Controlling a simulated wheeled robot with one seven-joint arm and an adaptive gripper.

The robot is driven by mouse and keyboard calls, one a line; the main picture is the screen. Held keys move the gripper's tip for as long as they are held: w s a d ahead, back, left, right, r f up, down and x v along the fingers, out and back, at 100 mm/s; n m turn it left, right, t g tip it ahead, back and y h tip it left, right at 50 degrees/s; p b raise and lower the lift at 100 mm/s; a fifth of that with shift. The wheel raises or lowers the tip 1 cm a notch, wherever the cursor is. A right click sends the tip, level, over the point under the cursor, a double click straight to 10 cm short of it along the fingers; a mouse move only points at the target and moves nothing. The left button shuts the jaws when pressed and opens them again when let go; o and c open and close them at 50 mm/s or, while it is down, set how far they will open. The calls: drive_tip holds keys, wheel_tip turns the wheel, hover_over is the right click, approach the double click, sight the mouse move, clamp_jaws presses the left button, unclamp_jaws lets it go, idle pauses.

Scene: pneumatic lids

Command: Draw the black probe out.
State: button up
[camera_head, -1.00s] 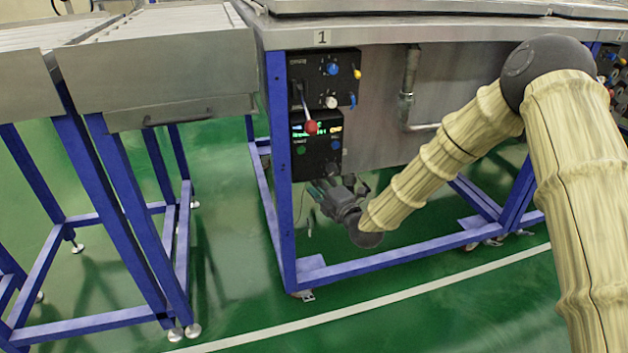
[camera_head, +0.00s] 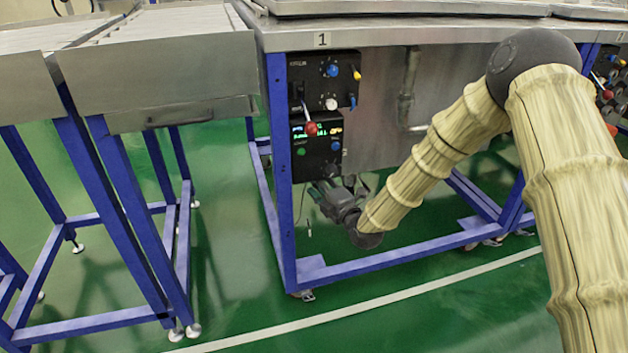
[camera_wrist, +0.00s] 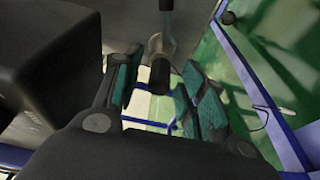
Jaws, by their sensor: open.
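My gripper (camera_head: 328,190) is below the lower black control box, at the left front of the blue-framed machine. In the wrist view my gripper (camera_wrist: 163,92) is open, with teal pads on both fingers. A dark cylinder on a grey stem, which looks like the black probe (camera_wrist: 160,72), shows between the fingers, with gaps visible on both sides. Whether it touches a pad I cannot tell. In the head view I cannot make out the probe at my gripper.
The control box (camera_head: 316,145) has a red-knobbed lever (camera_head: 311,129) and lit display above my gripper. A blue leg (camera_head: 281,180) stands close left. A pipe (camera_head: 406,90) hangs to the right. A thin wire (camera_wrist: 262,118) shows right of the fingers. Green floor is open in front.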

clamp_jaws()
drive_tip(key=shift+s+a+p+v, duration=0.1)
drive_tip(key=shift+a+p+v, duration=0.1)
drive_tip(key=shift+v, duration=0.65)
drive_tip(key=shift+s+a+p+v, duration=0.15)
drive_tip(key=shift+p+v, duration=0.1)
drive_tip(key=shift+v, duration=0.6)
drive_tip(key=shift+s+a+p+v, duration=0.1)
drive_tip(key=shift+a+p+v, duration=0.1)
drive_tip(key=shift+v, duration=0.65)
drive_tip(key=shift+r, duration=0.1)
